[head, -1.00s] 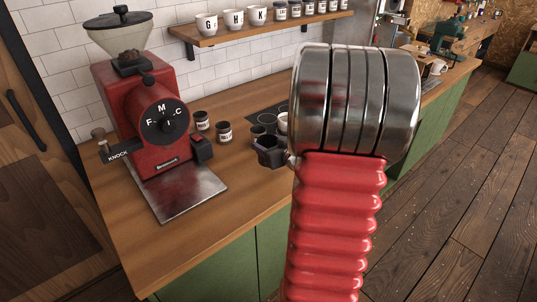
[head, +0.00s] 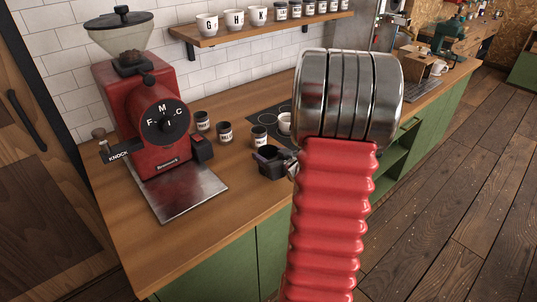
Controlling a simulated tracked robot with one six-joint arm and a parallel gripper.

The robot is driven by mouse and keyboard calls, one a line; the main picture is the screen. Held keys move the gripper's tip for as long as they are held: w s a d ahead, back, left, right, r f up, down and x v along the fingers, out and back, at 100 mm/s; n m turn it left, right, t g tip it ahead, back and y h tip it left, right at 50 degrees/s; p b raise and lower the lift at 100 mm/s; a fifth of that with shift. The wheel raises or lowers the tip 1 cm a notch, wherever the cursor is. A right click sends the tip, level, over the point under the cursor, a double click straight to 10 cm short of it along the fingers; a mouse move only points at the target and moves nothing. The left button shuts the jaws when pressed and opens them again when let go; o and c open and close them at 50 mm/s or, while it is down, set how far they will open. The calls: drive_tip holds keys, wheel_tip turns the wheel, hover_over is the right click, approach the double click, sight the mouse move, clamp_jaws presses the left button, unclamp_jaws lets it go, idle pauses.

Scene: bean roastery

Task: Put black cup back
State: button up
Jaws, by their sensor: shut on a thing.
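My gripper (head: 268,160) shows just left of my red arm, above the wooden counter. It is shut on the black cup, a dark open-topped shape whose edges I cannot clearly separate from the dark jaws. My arm hides the wrist side of the grip. Whether the cup touches the counter is hard to tell.
Labelled dark jars (head: 224,132) stand on the counter (head: 215,235) behind the gripper, with a white cup (head: 284,122) near a dark hob. A red grinder (head: 150,120) is at left. A wall shelf (head: 270,29) holds white lettered cups and jars.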

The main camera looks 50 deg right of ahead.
drive_tip(key=o, duration=1.2)
drive_tip(key=shift+f, duration=0.1)
drive_tip(key=shift+s+r, duration=0.2)
drive_tip(key=shift+r, duration=0.05)
drive_tip(key=v, duration=1.1)
drive_tip(key=shift+s, duration=0.25)
drive_tip(key=shift+w+a+r, duration=0.1)
drive_tip(key=shift+a+r, duration=0.05)
